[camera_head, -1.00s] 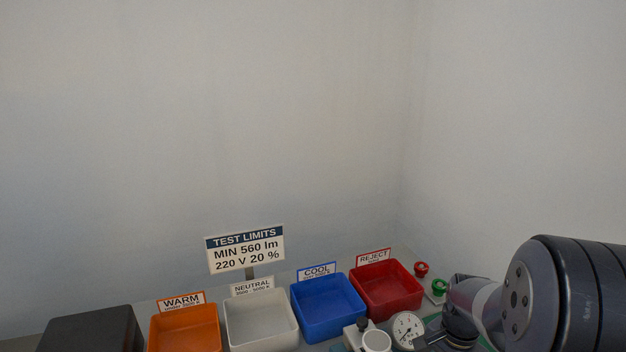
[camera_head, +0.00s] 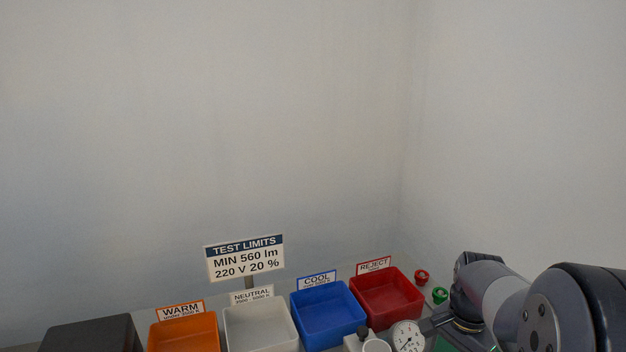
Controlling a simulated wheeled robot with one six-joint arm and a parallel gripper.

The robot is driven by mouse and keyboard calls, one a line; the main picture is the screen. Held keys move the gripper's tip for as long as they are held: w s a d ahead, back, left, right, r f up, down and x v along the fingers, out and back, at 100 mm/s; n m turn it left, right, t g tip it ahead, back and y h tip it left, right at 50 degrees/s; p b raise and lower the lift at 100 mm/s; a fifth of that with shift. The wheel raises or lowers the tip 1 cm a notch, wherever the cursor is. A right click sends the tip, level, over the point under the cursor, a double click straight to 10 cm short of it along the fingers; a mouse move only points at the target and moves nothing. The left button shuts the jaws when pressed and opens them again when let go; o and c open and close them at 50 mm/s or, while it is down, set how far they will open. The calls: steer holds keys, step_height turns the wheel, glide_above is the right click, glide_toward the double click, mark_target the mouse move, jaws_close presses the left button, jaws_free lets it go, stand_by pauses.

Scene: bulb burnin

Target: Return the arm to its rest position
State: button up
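My arm (camera_head: 500,296) reaches in from the lower right corner, its dark and grey links covering the right end of the bench. A dark part near the arm's wrist (camera_head: 462,318) shows beside the dial gauge. My gripper's fingertips cannot be made out, so whether it is open, shut or holding anything is hidden.
Orange WARM (camera_head: 184,334), white NEUTRAL (camera_head: 260,331), blue COOL (camera_head: 328,315) and red REJECT (camera_head: 388,296) bins line the bench. A dark box (camera_head: 92,334) stands left, a TEST LIMITS sign (camera_head: 245,259) behind. A gauge (camera_head: 407,337) and red (camera_head: 422,276) and green (camera_head: 439,295) buttons are near my arm.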

step_height(320, 180, down, 7)
steer(key=shift+s+r, duration=0.1)
steer(key=shift+r, duration=0.05)
steer(key=shift+r+n, duration=0.1)
steer(key=shift+n, duration=0.4)
steer(key=n, duration=0.4)
steer(key=shift+n, duration=0.3)
steer(key=n+b, duration=0.1)
steer(key=n, duration=1.1)
steer(key=shift+b, duration=0.35)
steer(key=n+b, duration=0.1)
steer(key=n, duration=0.5)
steer(key=shift+r, duration=0.1)
